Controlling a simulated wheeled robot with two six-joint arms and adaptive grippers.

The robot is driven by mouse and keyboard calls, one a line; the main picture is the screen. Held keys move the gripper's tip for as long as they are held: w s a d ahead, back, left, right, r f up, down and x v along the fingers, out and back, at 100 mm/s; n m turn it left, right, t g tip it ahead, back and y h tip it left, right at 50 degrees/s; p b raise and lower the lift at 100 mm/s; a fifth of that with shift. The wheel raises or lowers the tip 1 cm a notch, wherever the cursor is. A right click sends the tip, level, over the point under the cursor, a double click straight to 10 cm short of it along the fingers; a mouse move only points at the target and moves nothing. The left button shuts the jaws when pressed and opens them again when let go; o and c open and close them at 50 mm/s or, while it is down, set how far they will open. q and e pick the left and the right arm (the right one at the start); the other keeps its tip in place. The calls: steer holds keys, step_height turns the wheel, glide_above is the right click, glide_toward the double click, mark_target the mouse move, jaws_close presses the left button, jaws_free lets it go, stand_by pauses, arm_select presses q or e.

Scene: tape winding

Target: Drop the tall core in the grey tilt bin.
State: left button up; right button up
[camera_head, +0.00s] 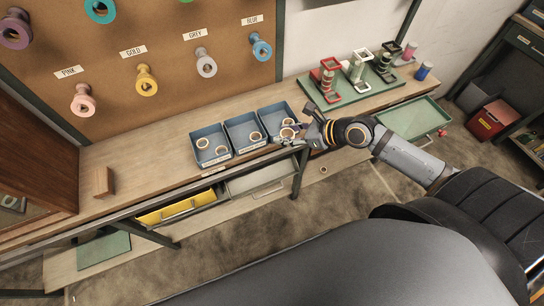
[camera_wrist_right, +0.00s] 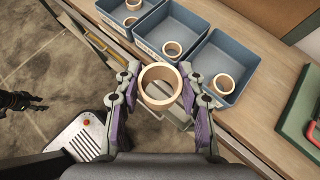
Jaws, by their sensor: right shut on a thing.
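My right gripper (camera_wrist_right: 160,75) is shut on a pale tan ring-shaped core (camera_wrist_right: 160,87), held between its fingertips with the opening towards the wrist camera. In the head view this gripper (camera_head: 290,136) and the held core (camera_head: 287,133) are by the front edge of the right blue tray. The grey tilt bin (camera_head: 262,179) is under the bench front, tipped open, below and left of the gripper. Its inside looks empty in the head view. A dark gripper-like part, seemingly my left gripper (camera_wrist_right: 25,102), shows at the left of the wrist view; its jaws are unclear.
Three blue trays (camera_head: 210,161) on the bench hold other cores (camera_head: 203,143). A yellow tilt bin (camera_head: 180,210) is left of the grey one. A green board with stands (camera_head: 352,98) is to the right.

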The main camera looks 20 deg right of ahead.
steer(key=s+d+f+m+t+h+b, duration=0.1)
steer(key=s+f+b, duration=0.4)
steer(key=f, duration=0.5)
steer(key=s+d+f+m+h+b, duration=0.1)
steer(key=s+f+b, duration=0.35)
steer(key=f, duration=0.45)
steer(key=s+d+f+m+t+h+b, duration=0.1)
steer(key=s+f+b, duration=0.35)
steer(key=f, duration=0.55)
steer(key=b, duration=0.6)
glide_above(282, 175)
steer(key=shift+f, duration=1.25)
steer(key=shift+s+a+f+b, duration=0.15)
steer(key=shift+f+b, duration=0.25)
steer(key=shift+f, duration=0.65)
step_height(282, 175, down, 2)
steer(key=shift+f+b, duration=0.1)
steer(key=shift+b, duration=0.5)
steer(key=shift+w, duration=0.2)
